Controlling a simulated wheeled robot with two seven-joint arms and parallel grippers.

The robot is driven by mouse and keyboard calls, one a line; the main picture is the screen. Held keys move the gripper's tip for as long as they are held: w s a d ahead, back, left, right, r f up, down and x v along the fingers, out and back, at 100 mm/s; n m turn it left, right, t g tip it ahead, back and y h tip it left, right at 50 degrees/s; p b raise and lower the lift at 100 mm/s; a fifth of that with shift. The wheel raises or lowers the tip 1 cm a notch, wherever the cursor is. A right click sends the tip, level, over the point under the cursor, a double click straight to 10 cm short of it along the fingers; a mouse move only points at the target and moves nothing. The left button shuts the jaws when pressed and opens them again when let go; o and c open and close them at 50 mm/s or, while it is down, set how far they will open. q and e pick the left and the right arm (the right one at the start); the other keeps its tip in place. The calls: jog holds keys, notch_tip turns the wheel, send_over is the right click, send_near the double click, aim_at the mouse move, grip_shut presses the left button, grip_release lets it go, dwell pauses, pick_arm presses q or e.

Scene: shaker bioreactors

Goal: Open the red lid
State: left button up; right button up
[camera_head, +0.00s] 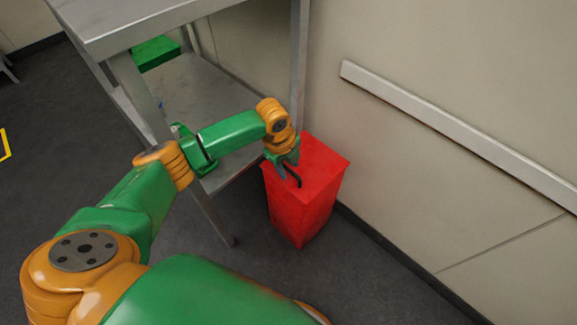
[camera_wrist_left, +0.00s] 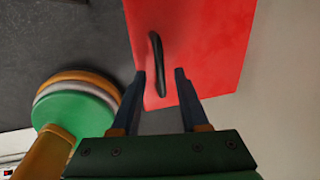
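The red lid (camera_head: 314,163) lies flat on top of a red bin (camera_head: 300,213) standing on the floor against the wall; it looks shut. A black handle (camera_head: 292,177) stands up from the lid. In the left wrist view the lid (camera_wrist_left: 203,48) fills the upper middle, with the black handle (camera_wrist_left: 157,62) on it. My left gripper (camera_head: 289,170) is over the lid at the handle. In the left wrist view its fingers (camera_wrist_left: 161,80) are open, one on each side of the handle's near end, with gaps visible. My right gripper is not in view.
A grey metal table (camera_head: 135,22) with a lower shelf stands left of the bin, its leg close by. A green box (camera_head: 155,53) sits on the shelf. The wall with a grey rail (camera_head: 450,128) is close on the right. Floor in front is free.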

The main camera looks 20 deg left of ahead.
pick_arm(q)
grip_shut()
dwell(1.3)
